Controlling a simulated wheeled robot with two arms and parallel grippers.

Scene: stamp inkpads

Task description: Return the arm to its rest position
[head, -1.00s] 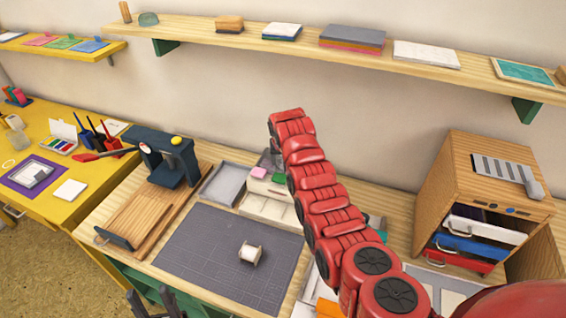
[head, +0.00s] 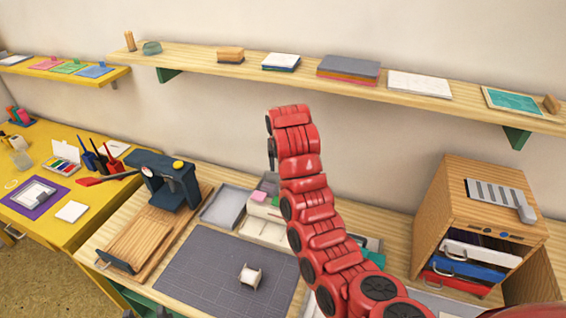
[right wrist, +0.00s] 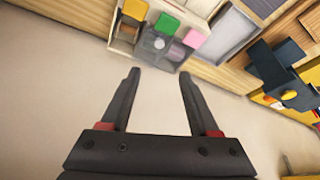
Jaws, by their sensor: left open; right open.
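My right arm (head: 310,200), red and segmented, rises from the bottom right of the head view over the workbench. In the right wrist view my right gripper (right wrist: 158,90) is open, with nothing between its dark fingers. In the head view only a dark sliver at the arm's upper end may belong to that gripper. My left gripper (head: 145,313) shows only as dark tips at the bottom edge of the head view. Its tips stand apart, and the rest is cut off.
A grey cutting mat (head: 215,270) bears a small white roll (head: 250,276). A dark press (head: 172,180) stands left of it. A wooden drawer cabinet (head: 475,200) stands at the right. A wall shelf (head: 350,78) runs above. A yellow table (head: 55,215) with inkpads lies left.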

